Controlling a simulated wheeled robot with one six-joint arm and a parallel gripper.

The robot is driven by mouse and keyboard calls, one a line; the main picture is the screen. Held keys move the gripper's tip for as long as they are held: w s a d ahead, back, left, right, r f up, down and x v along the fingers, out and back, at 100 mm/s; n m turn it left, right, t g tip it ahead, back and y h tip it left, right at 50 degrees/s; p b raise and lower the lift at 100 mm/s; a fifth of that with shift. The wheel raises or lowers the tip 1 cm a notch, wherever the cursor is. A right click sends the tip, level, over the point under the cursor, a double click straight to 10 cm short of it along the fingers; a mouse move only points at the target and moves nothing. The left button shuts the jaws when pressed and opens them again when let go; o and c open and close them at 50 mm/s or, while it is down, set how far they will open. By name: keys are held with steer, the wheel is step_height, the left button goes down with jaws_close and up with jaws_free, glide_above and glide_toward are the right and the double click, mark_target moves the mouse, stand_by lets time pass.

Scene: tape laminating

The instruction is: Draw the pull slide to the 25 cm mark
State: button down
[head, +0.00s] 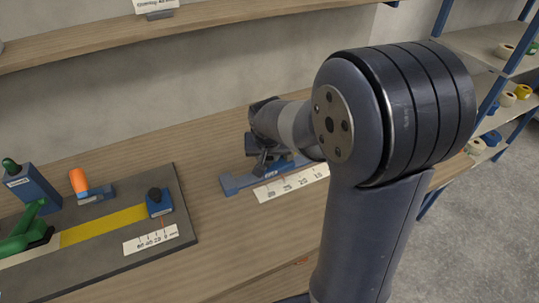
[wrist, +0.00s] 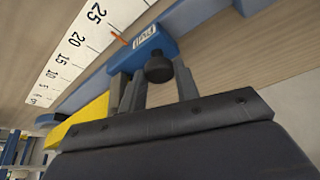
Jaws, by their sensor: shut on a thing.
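The pull slide (wrist: 143,42) is a blue block with a label, a black knob (wrist: 158,68) and a thin orange pointer (wrist: 118,37). My gripper (wrist: 156,82) has one finger on each side of the knob and is shut on it. The pointer lies at the edge of the white scale (wrist: 66,55), close to the 25 mark; I cannot tell whether it is exactly on it. In the head view my gripper (head: 263,163) is over the blue rail (head: 236,183) and hides most of the slide. The scale also shows there (head: 290,185), partly behind my arm.
Yellow tape (wrist: 88,118) shows beside the rail in the wrist view. A dark mat (head: 95,262) at the left carries another yellow strip (head: 105,224), a small blue slide (head: 159,203) and a green tool (head: 27,232). Shelves with tape rolls (head: 490,138) stand right. Bare wooden bench (head: 225,232) lies between.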

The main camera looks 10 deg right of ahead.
steer(key=c, duration=1.1)
jaws_free()
steer(key=shift+o, duration=0.2)
steer(key=shift+r, duration=0.1)
steer(key=v, duration=1)
steer(key=shift+s+a+r, duration=0.15)
steer(key=shift+s+r, duration=0.05)
steer(key=shift+r, duration=0.1)
steer(key=x, duration=1.1)
steer(key=shift+d+r, duration=0.1)
steer(key=shift+d, duration=0.15)
steer(key=shift+w+d, duration=0.15)
steer(key=shift+d, duration=0.35)
